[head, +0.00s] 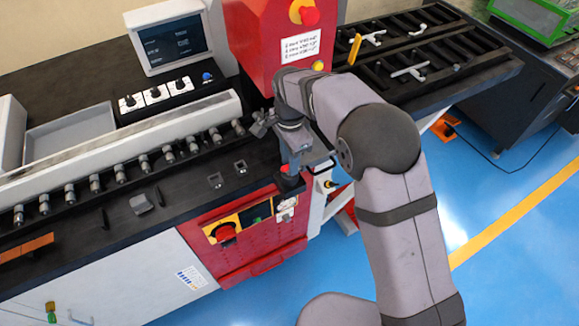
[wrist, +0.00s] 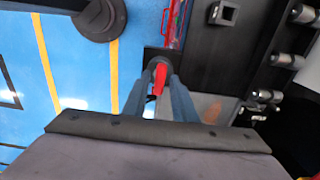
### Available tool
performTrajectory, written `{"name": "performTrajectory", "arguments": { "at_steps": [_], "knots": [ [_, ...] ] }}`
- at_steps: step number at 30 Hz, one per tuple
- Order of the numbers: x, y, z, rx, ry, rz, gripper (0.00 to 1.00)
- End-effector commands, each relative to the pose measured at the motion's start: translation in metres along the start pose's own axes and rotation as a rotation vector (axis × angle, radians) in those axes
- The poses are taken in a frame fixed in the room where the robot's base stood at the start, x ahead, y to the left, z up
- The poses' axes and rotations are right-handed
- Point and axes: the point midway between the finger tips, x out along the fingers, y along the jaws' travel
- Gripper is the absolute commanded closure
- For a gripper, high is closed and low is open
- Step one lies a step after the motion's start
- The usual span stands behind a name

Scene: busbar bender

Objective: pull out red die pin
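A small red part (wrist: 158,79), which looks like the red die pin, stands at the edge of the black machine table in the wrist view. A dark round piece (wrist: 160,62) is at its far end. My gripper (wrist: 161,75) points down over it, with one blue-grey finger on each side of the red part. The fingers are apart, but I cannot tell whether their tips touch it. In the head view my gripper (head: 292,165) is low over the table's right front corner, and a bit of red (head: 291,169) shows at its tips. The pin's lower end is hidden.
A red cabinet (head: 268,45) with a stop button rises behind my arm. A row of grey cylindrical tools (head: 144,163) lies along the table. A red front panel (head: 262,240) with a switch is below the corner. Blue floor (head: 500,200) is open at right.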

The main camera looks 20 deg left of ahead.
Motion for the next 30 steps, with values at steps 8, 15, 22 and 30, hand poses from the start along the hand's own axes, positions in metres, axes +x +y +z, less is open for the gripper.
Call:
{"name": "performTrajectory", "arguments": {
  "at_steps": [8,15,22,30],
  "knots": [
    [0.000,0.000,0.000,0.000,0.000,0.001,0.85],
    [0.000,0.000,0.000,0.000,0.000,0.000,1.00],
    [-0.004,0.000,0.000,0.000,0.000,0.000,1.00],
    [-0.011,0.000,0.000,0.000,0.000,-0.001,1.00]
  ]
}}
